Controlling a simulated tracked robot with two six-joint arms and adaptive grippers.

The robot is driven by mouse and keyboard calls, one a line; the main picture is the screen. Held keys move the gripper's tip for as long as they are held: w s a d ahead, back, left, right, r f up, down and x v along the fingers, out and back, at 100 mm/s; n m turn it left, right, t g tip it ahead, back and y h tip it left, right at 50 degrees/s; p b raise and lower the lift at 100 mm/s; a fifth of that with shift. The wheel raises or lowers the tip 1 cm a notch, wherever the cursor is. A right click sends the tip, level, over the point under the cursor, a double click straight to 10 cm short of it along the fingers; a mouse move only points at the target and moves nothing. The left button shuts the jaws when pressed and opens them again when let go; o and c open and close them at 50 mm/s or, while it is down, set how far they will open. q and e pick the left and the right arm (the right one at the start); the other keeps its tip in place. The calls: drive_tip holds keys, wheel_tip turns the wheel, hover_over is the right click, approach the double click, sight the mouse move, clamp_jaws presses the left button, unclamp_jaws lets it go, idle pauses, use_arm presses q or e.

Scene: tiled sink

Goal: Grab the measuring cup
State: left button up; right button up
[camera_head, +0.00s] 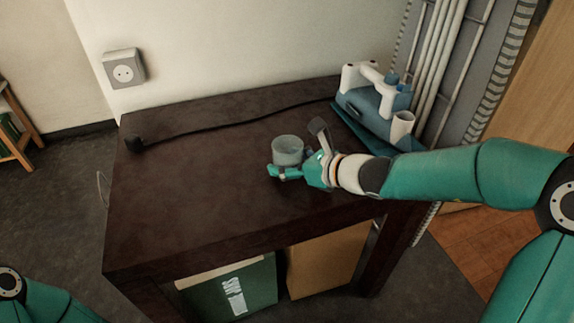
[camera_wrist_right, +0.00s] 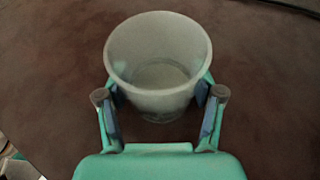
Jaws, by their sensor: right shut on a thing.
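The measuring cup (camera_head: 288,150) is a pale, see-through round cup standing upright at the dark brown table. My right gripper (camera_head: 290,168) is at its near side, with its fingers around it. In the right wrist view the cup (camera_wrist_right: 158,55) sits between the two fingers of my right gripper (camera_wrist_right: 160,105), one finger pad against each side, and its open top and empty inside show. The cup's base is partly hidden by the gripper, so I cannot tell whether it touches the table. Of my left arm only a green part shows at the lower left; its gripper is out of view.
The dark table (camera_head: 190,200) is mostly clear to the left and front. A blue and white appliance (camera_head: 375,105) stands at the back right, near my right arm. A black cord with a plug (camera_head: 134,145) lies along the back. Boxes (camera_head: 240,290) stand under the table.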

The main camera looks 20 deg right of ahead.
drive_tip(key=c, duration=0.3)
drive_tip(key=shift+r, duration=0.25)
